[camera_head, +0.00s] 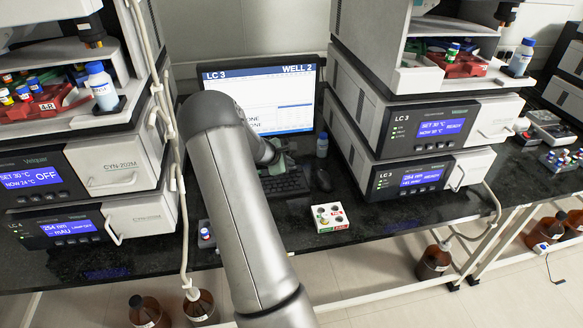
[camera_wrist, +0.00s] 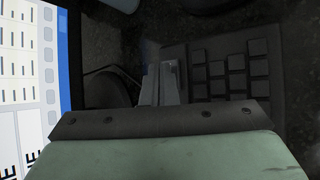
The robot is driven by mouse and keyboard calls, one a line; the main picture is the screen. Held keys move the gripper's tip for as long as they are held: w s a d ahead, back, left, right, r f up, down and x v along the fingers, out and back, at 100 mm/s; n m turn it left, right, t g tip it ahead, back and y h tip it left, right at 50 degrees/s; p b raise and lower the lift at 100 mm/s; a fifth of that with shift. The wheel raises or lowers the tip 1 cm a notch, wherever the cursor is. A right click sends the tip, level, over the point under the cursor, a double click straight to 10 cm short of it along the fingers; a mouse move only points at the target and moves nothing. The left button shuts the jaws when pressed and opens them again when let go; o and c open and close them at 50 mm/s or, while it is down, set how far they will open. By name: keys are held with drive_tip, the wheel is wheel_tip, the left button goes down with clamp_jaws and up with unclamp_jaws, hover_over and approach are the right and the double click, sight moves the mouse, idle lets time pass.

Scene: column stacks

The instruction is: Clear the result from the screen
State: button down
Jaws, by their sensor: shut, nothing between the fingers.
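The screen (camera_head: 290,112) stands at the back of the bench. It reads "LC 3" and "WELL 2", with lines of text and a table, partly hidden by my arm. It also fills the left edge of the wrist view (camera_wrist: 22,70). The black keyboard (camera_head: 285,184) lies in front of the screen, and its keys show at right in the wrist view (camera_wrist: 232,72). My gripper (camera_head: 281,163) is over the far part of the keyboard. In the wrist view its shut, empty fingers (camera_wrist: 166,82) are beside the key block. I cannot tell whether they touch it.
A black mouse (camera_head: 323,180) and a small bottle (camera_head: 322,145) are right of the keyboard. A white block with buttons (camera_head: 329,217) sits near the bench's front edge. Instrument stacks stand at left (camera_head: 110,165) and right (camera_head: 372,125), leaving a narrow gap.

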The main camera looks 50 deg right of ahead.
drive_tip(key=shift+r, duration=0.6)
drive_tip(key=shift+r+p, duration=2)
drive_tip(key=shift+r, duration=0.5)
